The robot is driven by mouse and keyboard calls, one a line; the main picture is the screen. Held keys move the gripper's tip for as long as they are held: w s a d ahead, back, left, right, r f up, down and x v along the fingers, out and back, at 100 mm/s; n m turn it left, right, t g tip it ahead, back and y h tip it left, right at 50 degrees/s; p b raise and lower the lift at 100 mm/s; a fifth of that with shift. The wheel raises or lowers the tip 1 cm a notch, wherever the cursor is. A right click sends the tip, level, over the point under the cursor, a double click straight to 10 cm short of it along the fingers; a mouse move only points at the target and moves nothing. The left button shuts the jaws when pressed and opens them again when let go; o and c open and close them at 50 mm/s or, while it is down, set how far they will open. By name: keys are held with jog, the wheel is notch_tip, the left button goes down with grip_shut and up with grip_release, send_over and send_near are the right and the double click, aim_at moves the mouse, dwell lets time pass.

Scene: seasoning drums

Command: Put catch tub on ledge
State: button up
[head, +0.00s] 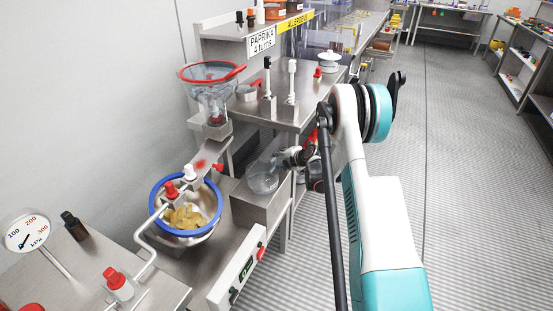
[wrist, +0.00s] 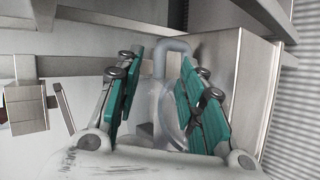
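The catch tub (head: 262,180) is a clear, see-through tub. In the head view it is at the front of a steel box-shaped ledge (head: 262,208), beside the seasoning machine. My gripper (head: 290,159) is just right of and behind the tub, at its rim. In the wrist view the two teal-padded fingers of my gripper (wrist: 158,95) stand wide apart. The clear tub (wrist: 165,110) and a grey loop-shaped handle (wrist: 173,48) show between and beyond them. I see no clear pad contact. The tub's underside is hidden.
A blue-rimmed drum (head: 157,205) with yellow chips is left of the ledge. A red-rimmed clear hopper (head: 210,85) stands above it. A steel table (head: 325,100) with valves is behind. A control panel (head: 240,270) is in front. The floor at right is open.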

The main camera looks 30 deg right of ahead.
jog(key=p+v, duration=0.2)
jog(key=v, duration=0.6)
dwell(1.0)
